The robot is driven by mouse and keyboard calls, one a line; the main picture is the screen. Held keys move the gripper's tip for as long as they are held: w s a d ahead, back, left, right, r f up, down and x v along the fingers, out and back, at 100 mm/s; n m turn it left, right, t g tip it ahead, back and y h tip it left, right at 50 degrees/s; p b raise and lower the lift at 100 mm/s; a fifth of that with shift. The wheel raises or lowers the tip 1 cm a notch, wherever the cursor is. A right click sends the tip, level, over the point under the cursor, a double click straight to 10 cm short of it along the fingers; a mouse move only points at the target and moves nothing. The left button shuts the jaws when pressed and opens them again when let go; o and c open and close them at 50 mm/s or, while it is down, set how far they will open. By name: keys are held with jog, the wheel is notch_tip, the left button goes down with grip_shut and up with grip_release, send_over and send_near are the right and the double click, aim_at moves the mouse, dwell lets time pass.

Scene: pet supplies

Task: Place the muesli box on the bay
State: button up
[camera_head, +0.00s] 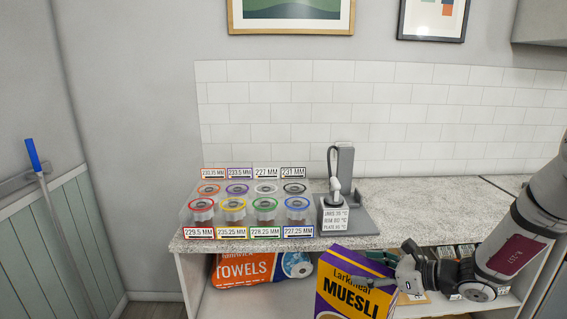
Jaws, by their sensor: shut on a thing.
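The muesli box (346,290) is purple and yellow with "Larkmeal MUESLI" on its front. It is in the lower middle of the head view, slightly tilted, in front of the counter's open shelf. Its lower part is cut off by the frame edge. My gripper (392,280) comes in from the right and is shut on the box at its right side. The fingertips are partly hidden. No place marked as the bay can be made out for certain; the open shelf (232,305) lies under the countertop.
The speckled countertop (400,210) holds several jars with coloured rings (233,205) and number labels, and a grey device (342,200) with a label. A towels pack (250,268) lies on the shelf at left. More small items (465,252) sit behind my arm. The countertop's right part is clear.

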aim_at(361, 274)
jog(key=a, duration=0.1)
jog(key=a+f, duration=0.1)
jog(key=a, duration=0.1)
jog(key=shift+s+f, duration=0.1)
jog(key=shift+s, duration=0.1)
jog(key=shift+w+a+m+t+h, duration=0.15)
jog(key=shift+m+t+h, duration=0.55)
jog(key=shift+m+t, duration=0.15)
jog(key=r+m+t+h, duration=0.1)
jog(key=r, duration=0.2)
jog(key=w+r+m+h, duration=0.1)
jog(key=r+m+h, duration=0.1)
jog(key=r, duration=0.2)
jog(key=d+r+m+t+h, duration=0.1)
jog(key=r+m+h, duration=0.1)
jog(key=r, duration=0.1)
jog(key=shift+w+r+t, duration=0.15)
jog(key=shift+w+t, duration=0.1)
jog(key=shift+t, duration=0.1)
jog(key=shift+r, duration=0.35)
